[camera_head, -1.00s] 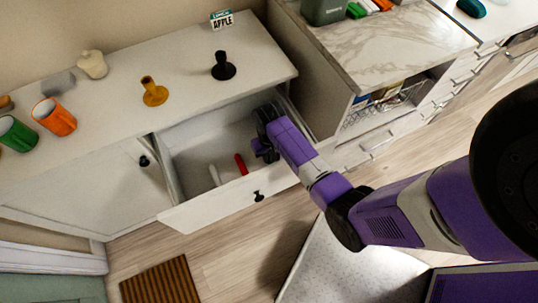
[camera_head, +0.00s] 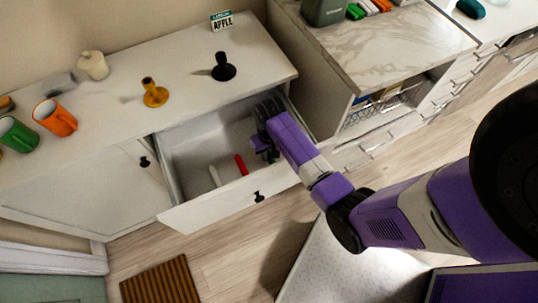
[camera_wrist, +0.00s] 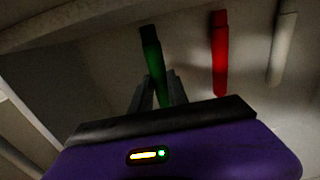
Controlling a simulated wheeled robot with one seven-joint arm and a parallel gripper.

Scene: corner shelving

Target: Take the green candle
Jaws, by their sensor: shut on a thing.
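The green candle (camera_wrist: 153,55) shows in the wrist view, standing out from between the fingers of my gripper (camera_wrist: 158,92). The fingers are shut on its lower part in that view. In the head view my gripper (camera_head: 266,148) is inside the open drawer, at its right end, and the arm hides the green candle there. A red candle (camera_head: 241,164) lies in the drawer to the left of my gripper. It also shows in the wrist view (camera_wrist: 219,55), to the right of the green candle. A white candle (camera_head: 214,175) lies beside the red one.
The open drawer (camera_head: 228,207) has walls close around my gripper. The cabinet top (camera_head: 190,100) above it holds a yellow candle holder (camera_head: 155,93), a black one (camera_head: 223,68), an orange mug (camera_head: 55,117) and a green mug (camera_head: 17,134). A marble counter (camera_head: 385,50) stands to the right.

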